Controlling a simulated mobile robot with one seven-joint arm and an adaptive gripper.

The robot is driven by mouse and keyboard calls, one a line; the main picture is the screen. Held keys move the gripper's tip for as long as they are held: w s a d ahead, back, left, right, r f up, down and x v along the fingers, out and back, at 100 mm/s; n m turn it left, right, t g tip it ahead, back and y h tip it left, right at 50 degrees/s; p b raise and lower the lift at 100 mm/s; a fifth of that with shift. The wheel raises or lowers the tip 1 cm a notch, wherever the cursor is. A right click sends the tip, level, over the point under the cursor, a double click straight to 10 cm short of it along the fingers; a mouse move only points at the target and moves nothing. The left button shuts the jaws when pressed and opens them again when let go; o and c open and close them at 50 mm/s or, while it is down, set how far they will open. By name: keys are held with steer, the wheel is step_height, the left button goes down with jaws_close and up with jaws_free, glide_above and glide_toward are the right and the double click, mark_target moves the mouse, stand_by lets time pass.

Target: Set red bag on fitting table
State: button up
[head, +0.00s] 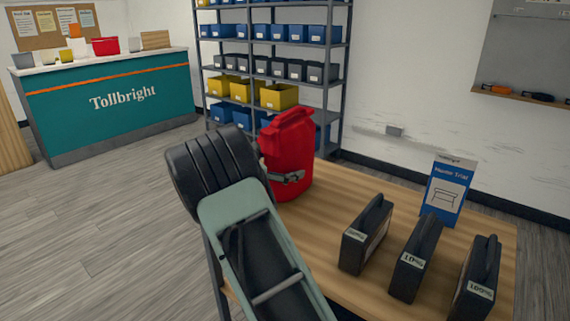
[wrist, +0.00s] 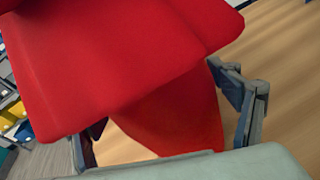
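The red bag (head: 290,148) stands upright at the back left end of the wooden fitting table (head: 330,203). It fills much of the wrist view (wrist: 120,60). My gripper (head: 288,178) is at the bag, with one finger lying across its near side. In the wrist view my gripper (wrist: 165,112) has a finger on each side of the red body, both appearing to touch it. The bag's underside is low over the wood; I cannot tell whether it rests on it. My arm hides the table's left edge.
Three dark cases with white labels, one of them here (head: 366,235), stand on the table's right part. A blue sign (head: 447,192) stands behind them. A shelf rack with bins (head: 279,96) is behind the table. A teal counter (head: 120,105) is at the back left, with open floor before it.

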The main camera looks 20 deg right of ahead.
steer(key=shift+o, duration=1.1)
steer(key=p, duration=0.3)
glide_toward(267, 165)
steer(key=x, duration=0.5)
